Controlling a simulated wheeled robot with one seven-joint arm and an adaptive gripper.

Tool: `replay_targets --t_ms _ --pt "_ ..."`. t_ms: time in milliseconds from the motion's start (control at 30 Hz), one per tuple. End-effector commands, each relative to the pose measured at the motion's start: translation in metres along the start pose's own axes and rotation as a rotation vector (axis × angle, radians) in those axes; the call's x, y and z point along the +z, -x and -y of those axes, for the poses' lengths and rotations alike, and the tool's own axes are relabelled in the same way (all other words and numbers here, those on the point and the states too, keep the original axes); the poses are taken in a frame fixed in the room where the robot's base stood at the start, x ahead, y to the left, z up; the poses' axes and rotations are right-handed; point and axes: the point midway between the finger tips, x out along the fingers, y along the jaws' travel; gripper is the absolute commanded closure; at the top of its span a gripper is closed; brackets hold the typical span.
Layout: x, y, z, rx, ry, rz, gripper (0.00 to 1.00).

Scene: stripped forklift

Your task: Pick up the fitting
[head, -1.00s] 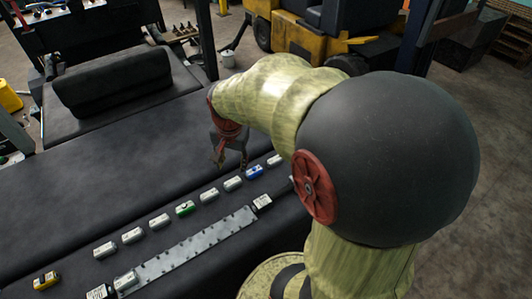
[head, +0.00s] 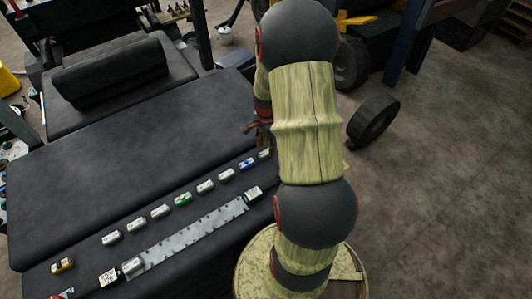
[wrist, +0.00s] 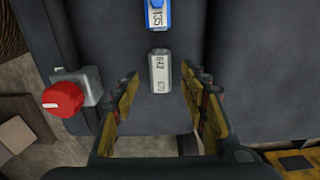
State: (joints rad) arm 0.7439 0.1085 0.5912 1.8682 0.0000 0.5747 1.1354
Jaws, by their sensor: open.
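Several small labelled fittings lie in a row on the dark padded surface. In the wrist view, a grey-white fitting (wrist: 160,72) with printed digits lies just ahead of and between the fingertips of my gripper (wrist: 166,88). The jaws are open and empty, one on each side of the line to this fitting. A blue fitting (wrist: 157,14) lies beyond it. In the head view, the end grey-white fitting (head: 265,153) and the blue fitting (head: 247,163) are near my gripper (head: 252,128), which is partly hidden by my arm. I cannot tell which fitting the task means.
A grey perforated strip (head: 190,240) lies along the row, with square marker blocks at its ends. A green fitting (head: 183,199) and a yellow one (head: 62,265) are farther along. A red knob (wrist: 63,98) on a grey box stands left of my gripper in the wrist view.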

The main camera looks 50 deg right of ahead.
Motion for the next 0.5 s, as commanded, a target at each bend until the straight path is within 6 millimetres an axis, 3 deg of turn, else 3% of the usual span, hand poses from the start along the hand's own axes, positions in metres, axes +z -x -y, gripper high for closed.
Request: replay_targets --t_ms 200,500 --pt "0.0 -0.023 0.0 0.0 0.001 0.0 0.56" --pt "0.0 -0.025 0.0 -0.001 0.001 0.0 0.58"
